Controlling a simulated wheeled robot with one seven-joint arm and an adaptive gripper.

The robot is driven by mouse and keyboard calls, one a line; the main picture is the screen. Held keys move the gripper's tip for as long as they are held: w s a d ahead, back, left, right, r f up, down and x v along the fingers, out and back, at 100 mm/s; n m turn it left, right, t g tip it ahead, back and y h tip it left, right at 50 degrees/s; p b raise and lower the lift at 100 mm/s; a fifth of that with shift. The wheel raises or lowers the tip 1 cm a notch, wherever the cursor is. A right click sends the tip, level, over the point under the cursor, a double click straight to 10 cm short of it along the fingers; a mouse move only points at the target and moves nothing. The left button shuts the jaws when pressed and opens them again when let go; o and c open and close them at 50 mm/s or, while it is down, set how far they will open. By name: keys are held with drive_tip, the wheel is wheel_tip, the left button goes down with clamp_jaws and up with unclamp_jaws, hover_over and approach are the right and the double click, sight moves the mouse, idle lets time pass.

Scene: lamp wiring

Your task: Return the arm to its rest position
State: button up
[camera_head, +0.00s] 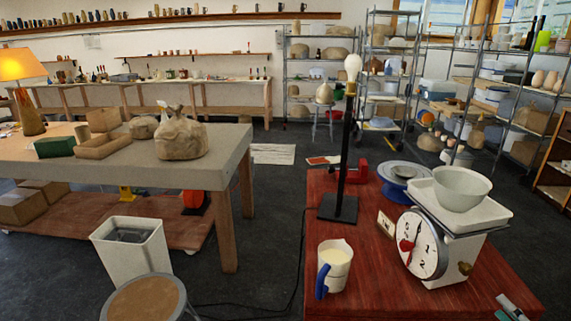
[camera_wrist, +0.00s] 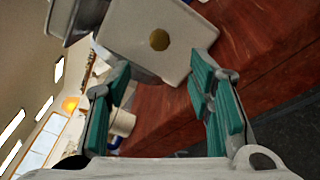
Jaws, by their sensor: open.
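My gripper (camera_wrist: 160,72) shows only in the wrist view, with its two teal-padded fingers spread apart and nothing between them. Beyond the fingertips is the white body of the kitchen scale (camera_wrist: 178,25) with a brass knob. In the head view the scale (camera_head: 445,238) stands on the red wooden table (camera_head: 375,290) with a pale bowl (camera_head: 461,187) on its tray. A black lamp stand (camera_head: 345,165) with a bare bulb (camera_head: 353,67) stands upright on the same table. My arm does not show in the head view.
A jug with a blue handle (camera_head: 334,268) stands at the red table's front left. A grey worktable (camera_head: 190,175), a white bin (camera_head: 133,250) and a round stool (camera_head: 145,298) are left.

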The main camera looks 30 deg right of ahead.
drive_tip(key=w+a+r+n+g+y, duration=0.3)
drive_tip(key=w+a+r+n+y, duration=0.3)
drive_tip(key=w+a+n, duration=0.25)
drive_tip(key=w+a+r+n+g+y, duration=0.2)
drive_tip(key=w+a+r+n+y, duration=0.5)
drive_tip(key=w, duration=0.3)
drive_tip(key=w+a+r+n+g+h, duration=0.1)
drive_tip(key=a+r+n+g, duration=0.4)
drive_tip(key=a+n, duration=0.5)
drive_tip(key=w+a+r+n+g+h, duration=0.1)
drive_tip(key=a+r+n+g, duration=0.35)
drive_tip(key=a+n, duration=0.6)
drive_tip(key=s+a+r+n+t+h, duration=0.3)
drive_tip(key=s+a+r+n+h, duration=0.2)
drive_tip(key=a+n, duration=0.7)
drive_tip(key=shift+s+r+n+h, duration=0.4)
drive_tip(key=shift+s+r+n, duration=0.9)
drive_tip(key=shift+r+n, duration=0.2)
